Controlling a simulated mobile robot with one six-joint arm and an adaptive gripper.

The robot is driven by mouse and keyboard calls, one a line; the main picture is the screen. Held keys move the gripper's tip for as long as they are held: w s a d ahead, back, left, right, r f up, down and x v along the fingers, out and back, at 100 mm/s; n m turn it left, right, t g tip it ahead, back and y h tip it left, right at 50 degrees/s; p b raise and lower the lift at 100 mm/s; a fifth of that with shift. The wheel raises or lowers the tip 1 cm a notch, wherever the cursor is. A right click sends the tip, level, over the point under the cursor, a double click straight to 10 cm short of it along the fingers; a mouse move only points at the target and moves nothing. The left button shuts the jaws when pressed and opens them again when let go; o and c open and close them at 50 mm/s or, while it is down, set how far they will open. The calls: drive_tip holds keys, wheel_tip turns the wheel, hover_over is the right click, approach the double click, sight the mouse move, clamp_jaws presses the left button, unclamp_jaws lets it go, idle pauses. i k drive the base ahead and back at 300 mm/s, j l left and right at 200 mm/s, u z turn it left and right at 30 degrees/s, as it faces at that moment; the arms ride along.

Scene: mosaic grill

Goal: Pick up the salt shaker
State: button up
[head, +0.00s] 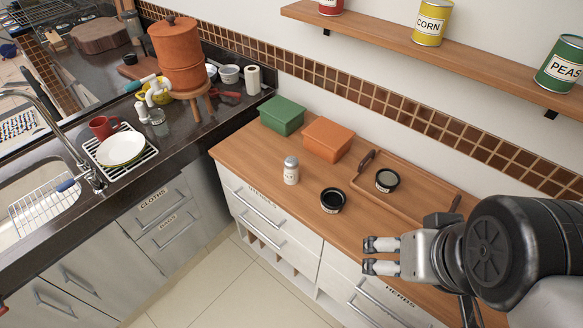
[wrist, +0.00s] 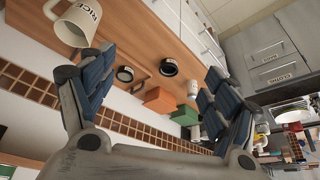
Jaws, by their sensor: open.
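The salt shaker (head: 291,170) is a small white bottle with a grey cap. It stands upright on the wooden counter, in front of the green and orange boxes. In the wrist view the shaker (wrist: 193,117) shows near the inner side of the right-hand finger, farther off. My gripper (head: 367,256) is open and empty at the right of the head view, above the counter's front edge. It points left toward the shaker, well apart from it. In the wrist view my gripper's two fingers (wrist: 155,95) are spread wide.
A black-rimmed round container (head: 332,200) stands just right of the shaker. A wooden tray (head: 415,190) holds another round container (head: 387,180). Behind are a green box (head: 282,115) and an orange box (head: 328,139). A RICE mug-like canister (wrist: 77,22) shows in the wrist view. A shelf (head: 400,50) runs above.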

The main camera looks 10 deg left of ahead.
sight(290, 163)
drive_tip(key=i+j+z, duration=0.25)
drive_tip(key=j+z, duration=0.15)
drive_tip(key=j, duration=0.45)
drive_tip(key=i+j+z, duration=0.15)
drive_tip(key=j+z, duration=0.2)
drive_tip(key=j, duration=0.55)
drive_tip(key=j+z, duration=0.4)
drive_tip(key=j, duration=0.5)
